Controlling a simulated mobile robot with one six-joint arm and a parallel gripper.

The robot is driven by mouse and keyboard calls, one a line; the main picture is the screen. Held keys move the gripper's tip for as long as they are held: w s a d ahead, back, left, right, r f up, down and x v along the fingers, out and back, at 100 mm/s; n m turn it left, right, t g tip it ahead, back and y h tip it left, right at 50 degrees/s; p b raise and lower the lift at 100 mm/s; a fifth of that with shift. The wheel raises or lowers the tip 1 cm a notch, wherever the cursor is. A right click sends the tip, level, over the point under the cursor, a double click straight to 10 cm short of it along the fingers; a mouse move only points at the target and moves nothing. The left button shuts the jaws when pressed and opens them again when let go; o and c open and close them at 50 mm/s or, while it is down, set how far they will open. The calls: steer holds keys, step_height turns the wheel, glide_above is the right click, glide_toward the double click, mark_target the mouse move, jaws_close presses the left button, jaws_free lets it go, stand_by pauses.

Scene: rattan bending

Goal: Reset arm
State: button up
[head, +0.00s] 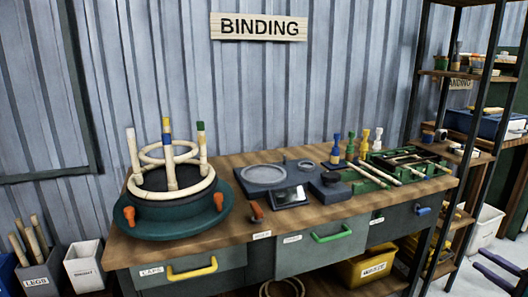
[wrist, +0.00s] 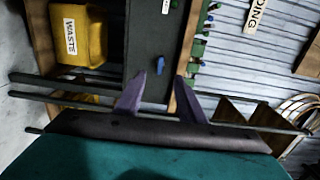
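My gripper (wrist: 161,80) shows in the wrist view with its two purple fingers spread apart and nothing between them. In the head view it appears at the lower right edge (head: 477,259), partly cut off, in front of and to the right of the bench. The wrist view is turned sideways and faces the right end of the bench front. The dark drawer front (wrist: 150,35) and its blue handle (wrist: 166,70) lie beyond the fingers. The gripper looks clear of the bench, though the exact gap cannot be told.
The wooden bench (head: 330,208) carries a round jig (head: 172,222) with a rattan frame, a scale (head: 288,196) and a green tool tray (head: 400,168). A yellow waste bin (head: 366,267) stands beneath.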

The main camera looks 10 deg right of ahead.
steer(key=w+a+f+n+g+y+p, duration=0.1)
steer(key=w+a+f+g+p, duration=0.15)
steer(key=a+f, duration=0.5)
steer(key=w+a+f+n+g+y+p, duration=0.1)
steer(key=w+a+f+g+p, duration=0.25)
steer(key=a, duration=0.75)
steer(key=w+a+f+n+g+y+p, duration=0.1)
steer(key=w+a+f+g+y, duration=0.15)
steer(key=a+f, duration=0.6)
steer(key=s+a+f+n+g+h+p, duration=0.1)
steer(key=s+a+f+n+g+p, duration=0.2)
steer(key=a, duration=0.6)
steer(key=s+a+f+g+p, duration=0.1)
steer(key=s+a+f+g, duration=0.2)
steer(key=a, duration=0.6)
steer(key=s+a+f+n+g+h+p, duration=0.2)
steer(key=s+a+f+n+g+p, duration=0.1)
steer(key=s+a, duration=0.35)
steer(key=s+a+f+n+g+h+p, duration=0.2)
steer(key=s+a+f+g+p, duration=0.1)
steer(key=s+a, duration=0.4)
steer(key=s+n+g+h+p, duration=0.2)
steer(key=s+n+h+p, duration=0.1)
steer(key=s, duration=0.7)
steer(key=shift+s+d+r+n+h, duration=0.25)
steer(key=shift+d+n+h, duration=0.1)
steer(key=shift+n+h, duration=0.15)
steer(key=shift+w, duration=0.1)
